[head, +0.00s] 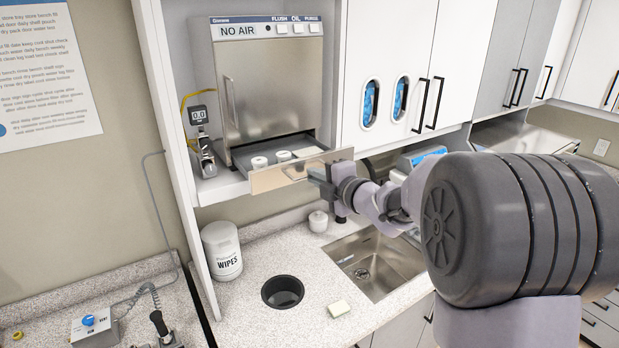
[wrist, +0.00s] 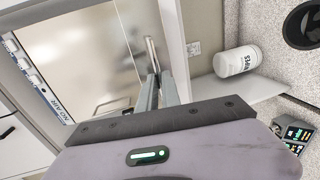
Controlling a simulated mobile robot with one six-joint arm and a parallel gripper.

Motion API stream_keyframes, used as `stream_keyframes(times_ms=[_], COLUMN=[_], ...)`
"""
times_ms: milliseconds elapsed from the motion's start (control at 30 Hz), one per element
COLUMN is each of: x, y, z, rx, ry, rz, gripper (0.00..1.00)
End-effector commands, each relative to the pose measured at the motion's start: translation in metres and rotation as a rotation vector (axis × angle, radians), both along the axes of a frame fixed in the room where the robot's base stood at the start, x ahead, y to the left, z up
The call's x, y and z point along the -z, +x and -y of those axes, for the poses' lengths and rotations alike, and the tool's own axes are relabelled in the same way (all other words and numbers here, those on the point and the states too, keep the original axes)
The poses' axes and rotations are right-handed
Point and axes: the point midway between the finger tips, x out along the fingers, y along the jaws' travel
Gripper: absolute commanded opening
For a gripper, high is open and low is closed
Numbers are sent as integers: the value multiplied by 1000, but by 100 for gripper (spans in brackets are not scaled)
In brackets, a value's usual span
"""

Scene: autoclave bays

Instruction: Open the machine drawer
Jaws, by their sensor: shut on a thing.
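The steel machine (head: 270,85) stands in the cabinet bay in the head view, with a "NO AIR" label and its upper door shut. Its drawer (head: 262,182) sticks out at the bottom, partly open. Two white round items (head: 259,162) and a pale flat item lie inside. My gripper (head: 322,178) is at the drawer front from the right, shut on the drawer handle; the arm partly hides the grip. In the wrist view, my gripper fingers (wrist: 156,92) are close together in front of the machine (wrist: 95,65). The exact contact is hard to see there.
Below is a counter with a wipes tub (head: 222,251), a round black opening (head: 283,292), a sink (head: 375,265) and a small pale block (head: 339,309). A gauge stand (head: 199,140) is left of the machine. Cabinet doors (head: 385,60) are to the right.

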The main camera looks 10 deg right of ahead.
Motion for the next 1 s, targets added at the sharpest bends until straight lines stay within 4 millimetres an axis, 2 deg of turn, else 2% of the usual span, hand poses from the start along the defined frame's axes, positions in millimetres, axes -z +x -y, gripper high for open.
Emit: stream_keyframes(times_ms=[433,467,533,867,1000], x=[1,1,1,0,-5], y=[-4,-4,-4,-5,-24], z=[1,1,1,2,9], rx=[0,0,0,0,2], ry=[0,0,0,0,-1], rz=[-2,-2,-2,0,1], gripper=[0,14,28,29,29])
